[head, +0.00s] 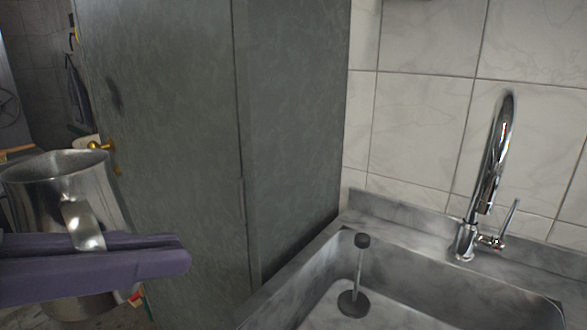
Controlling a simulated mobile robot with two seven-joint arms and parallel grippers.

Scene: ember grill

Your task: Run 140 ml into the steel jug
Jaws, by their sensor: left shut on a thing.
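The steel jug (62,170) is at the left edge of the head view, roughly upright, with its open rim facing up. My left gripper (170,255), with purple fingers, is shut on the jug's handle (84,225) and holds the jug up, away from the sink. The inside bottom of the jug is hidden. The chrome tap (495,165) rises behind the sink at the right, with its lever (508,222) on the right side of its base. No water shows running from its spout. My right gripper is not in view.
The grey stone sink (300,272) fills the lower right. A dark plug on a stem (358,270) stands in its basin. White tiles (420,125) back the sink.

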